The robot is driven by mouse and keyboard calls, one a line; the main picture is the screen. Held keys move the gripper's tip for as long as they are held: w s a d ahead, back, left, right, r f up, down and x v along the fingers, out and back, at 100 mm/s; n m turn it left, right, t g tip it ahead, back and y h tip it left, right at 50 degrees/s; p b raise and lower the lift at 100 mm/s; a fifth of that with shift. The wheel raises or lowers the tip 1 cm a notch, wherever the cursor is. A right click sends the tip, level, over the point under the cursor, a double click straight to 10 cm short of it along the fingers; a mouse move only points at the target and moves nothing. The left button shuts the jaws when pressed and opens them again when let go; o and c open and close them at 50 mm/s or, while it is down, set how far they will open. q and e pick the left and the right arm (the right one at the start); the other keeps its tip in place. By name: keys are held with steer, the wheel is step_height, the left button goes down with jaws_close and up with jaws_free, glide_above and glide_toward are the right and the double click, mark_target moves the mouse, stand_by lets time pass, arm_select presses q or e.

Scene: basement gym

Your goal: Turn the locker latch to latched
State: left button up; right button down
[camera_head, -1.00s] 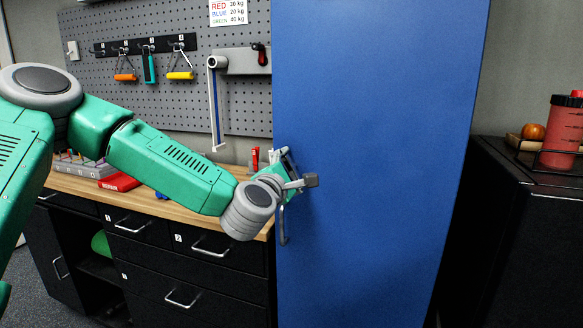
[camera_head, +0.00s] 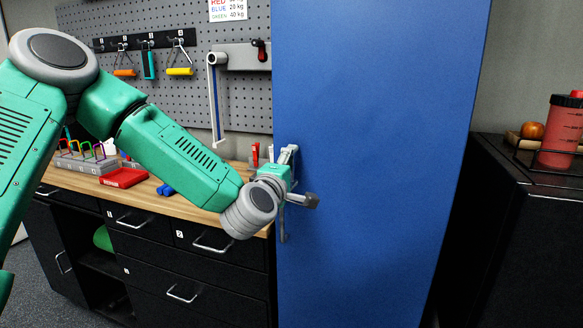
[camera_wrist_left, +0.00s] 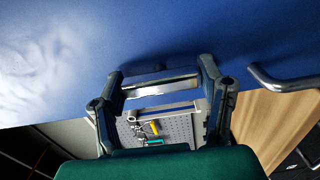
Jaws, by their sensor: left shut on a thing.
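The blue locker door (camera_head: 375,150) fills the middle of the head view. My left gripper (camera_head: 289,152) is at the door's left edge, above the pull handle (camera_head: 283,225). In the left wrist view my left gripper (camera_wrist_left: 161,74) has a finger at each end of a silver bar, the locker latch (camera_wrist_left: 160,88), and is shut on it. The latch lies roughly crosswise in that view, close to the blue door (camera_wrist_left: 200,30). The pull handle shows at the right there (camera_wrist_left: 285,80). In the head view my gripper mostly hides the latch. My right gripper is not in view.
Left of the locker is a wooden worktop (camera_head: 155,193) with a red tray (camera_head: 123,177) over black drawers (camera_head: 195,275). A pegboard (camera_head: 140,75) with hanging tools is behind. A black cabinet (camera_head: 530,230) with a red bottle (camera_head: 562,130) stands right.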

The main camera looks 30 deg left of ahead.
arm_select(q)
steer(key=shift+f, duration=0.25)
steer(key=o, duration=1.2)
steer(key=shift+c, duration=0.2)
steer(key=shift+w+a, duration=0.1)
steer(key=shift+w, duration=0.05)
steer(key=v, duration=1.2)
steer(key=shift+a+f, duration=0.15)
